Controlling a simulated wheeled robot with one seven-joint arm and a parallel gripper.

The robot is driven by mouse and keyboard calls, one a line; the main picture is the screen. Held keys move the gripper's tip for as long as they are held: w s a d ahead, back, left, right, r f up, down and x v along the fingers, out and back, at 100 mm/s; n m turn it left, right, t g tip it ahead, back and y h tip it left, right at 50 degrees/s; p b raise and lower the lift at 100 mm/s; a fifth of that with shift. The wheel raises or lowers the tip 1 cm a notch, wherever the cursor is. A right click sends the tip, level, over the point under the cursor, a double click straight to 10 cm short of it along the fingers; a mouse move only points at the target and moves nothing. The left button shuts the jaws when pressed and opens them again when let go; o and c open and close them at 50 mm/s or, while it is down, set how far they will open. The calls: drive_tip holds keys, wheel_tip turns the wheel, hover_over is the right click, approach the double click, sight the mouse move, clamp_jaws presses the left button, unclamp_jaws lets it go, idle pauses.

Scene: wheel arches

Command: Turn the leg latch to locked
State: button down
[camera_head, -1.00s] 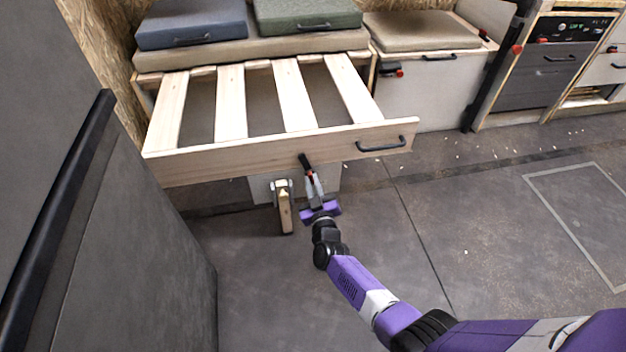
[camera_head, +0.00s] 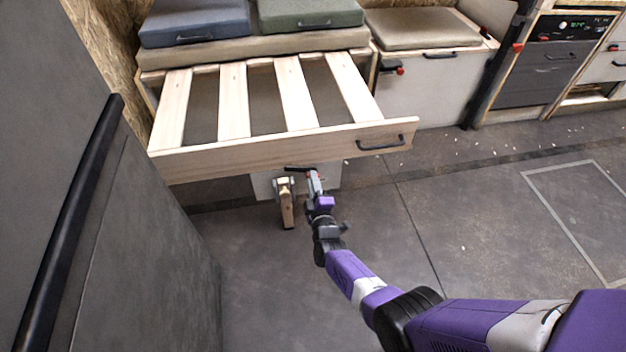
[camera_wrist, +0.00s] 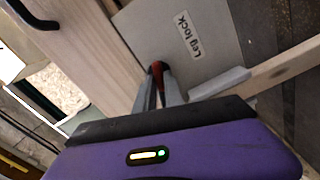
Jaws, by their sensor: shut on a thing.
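The leg latch (camera_head: 297,169) is a black lever with a red part, under the front board of the slatted pull-out frame. It now lies nearly level, pointing left. My gripper (camera_head: 314,180) reaches up to its red end from below. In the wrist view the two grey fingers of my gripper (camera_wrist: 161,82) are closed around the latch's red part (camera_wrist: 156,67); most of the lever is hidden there. A "Leg lock" label (camera_wrist: 188,35) is on the grey panel beside it. The wooden leg (camera_head: 287,208) hangs from a metal bracket just left of my gripper.
The slatted frame's front board (camera_head: 280,151) spans above my gripper, with a black handle (camera_head: 381,143) at its right. A grey cabinet (camera_head: 160,230) with a long black handle stands close on the left. The floor (camera_head: 430,210) to the right is clear.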

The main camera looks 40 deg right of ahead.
drive_tip(key=shift+f+n, duration=0.15)
drive_tip(key=shift+n, duration=1.55)
drive_tip(key=c, duration=1.4)
unclamp_jaws()
drive_tip(key=shift+c, duration=0.2)
drive_tip(key=shift+s+a, duration=0.1)
drive_tip(key=p+v, duration=0.4)
drive_tip(key=v, duration=0.3)
drive_tip(key=shift+s+a, duration=0.15)
drive_tip(key=shift+s, duration=0.15)
